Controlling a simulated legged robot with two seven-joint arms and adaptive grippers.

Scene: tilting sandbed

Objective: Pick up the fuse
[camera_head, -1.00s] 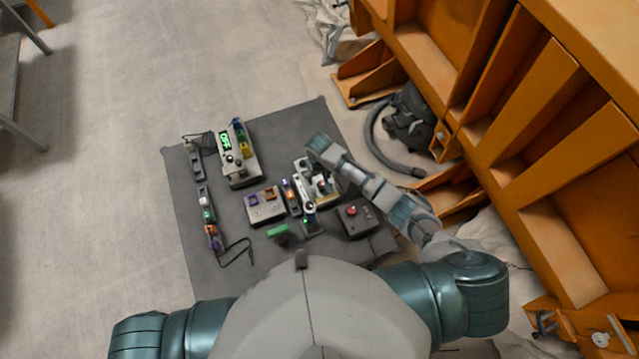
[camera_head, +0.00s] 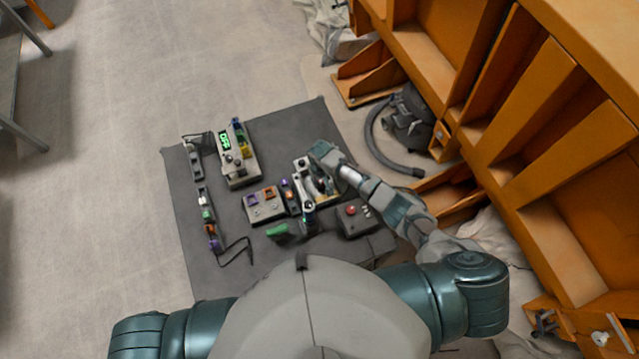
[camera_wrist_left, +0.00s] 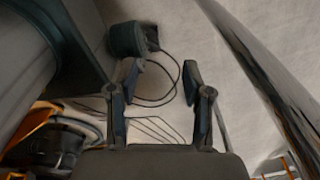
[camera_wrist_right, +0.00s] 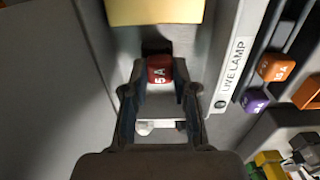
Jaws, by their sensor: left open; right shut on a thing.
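A red fuse marked 5 A (camera_wrist_right: 160,68) shows between the fingertips of my right gripper (camera_wrist_right: 160,92) in the right wrist view. The gripper is shut on it. The fuse's lower end is hidden, so I cannot tell whether it is still seated. In the head view my right gripper (camera_head: 318,182) is over the grey device (camera_head: 300,166) on the right of the mat, and the fuse is not clear there. My left gripper (camera_wrist_left: 160,75) is open and empty in the left wrist view, away from the mat.
In the right wrist view, a LIVE LAMP label (camera_wrist_right: 234,72), an orange fuse (camera_wrist_right: 275,67) and a purple fuse (camera_wrist_right: 254,101) lie to the right, with a yellow block (camera_wrist_right: 155,10) above. A red-button box (camera_head: 352,214) stands nearby on the dark mat (camera_head: 285,130). Orange framing (camera_head: 480,90) borders the right.

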